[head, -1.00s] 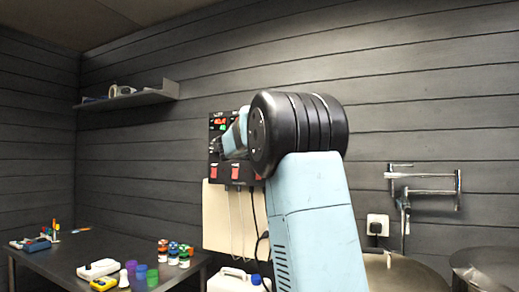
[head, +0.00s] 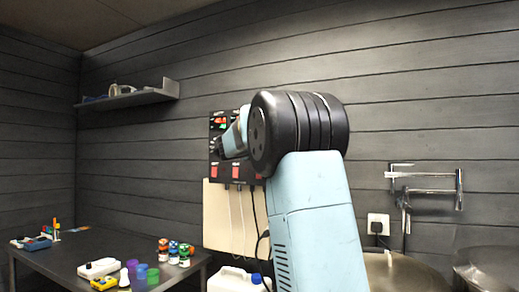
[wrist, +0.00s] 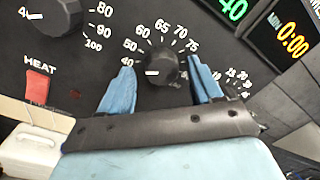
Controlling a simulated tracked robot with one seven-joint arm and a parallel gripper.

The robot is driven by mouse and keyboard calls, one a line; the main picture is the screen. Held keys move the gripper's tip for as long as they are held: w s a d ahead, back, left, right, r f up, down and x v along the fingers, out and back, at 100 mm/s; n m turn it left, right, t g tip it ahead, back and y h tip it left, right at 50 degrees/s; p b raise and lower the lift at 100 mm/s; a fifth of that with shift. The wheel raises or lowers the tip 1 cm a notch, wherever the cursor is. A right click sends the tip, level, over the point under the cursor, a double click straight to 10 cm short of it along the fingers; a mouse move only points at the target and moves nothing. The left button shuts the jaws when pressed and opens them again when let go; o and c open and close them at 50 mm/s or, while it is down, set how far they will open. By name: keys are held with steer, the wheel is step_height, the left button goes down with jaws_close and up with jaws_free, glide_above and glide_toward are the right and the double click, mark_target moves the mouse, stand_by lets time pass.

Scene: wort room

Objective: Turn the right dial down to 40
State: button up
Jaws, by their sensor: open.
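Another dial (wrist: 57,14) is at the upper left. A further small scale at the right is partly hidden by my finger. In the head view my arm covers part of the control panel (head: 215,152).
A green display (wrist: 234,8) reads 40, and an orange one (wrist: 293,45) reads 0:00. A red HEAT switch (wrist: 38,85) is left of my gripper. Below the panel stands a white canister (head: 235,279); the table (head: 75,248) at left holds small items.

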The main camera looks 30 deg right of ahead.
steer(key=v, duration=1.3)
steer(key=shift+s+a, duration=0.2)
steer(key=shift+a, duration=0.1)
steer(key=shift+f, duration=0.15)
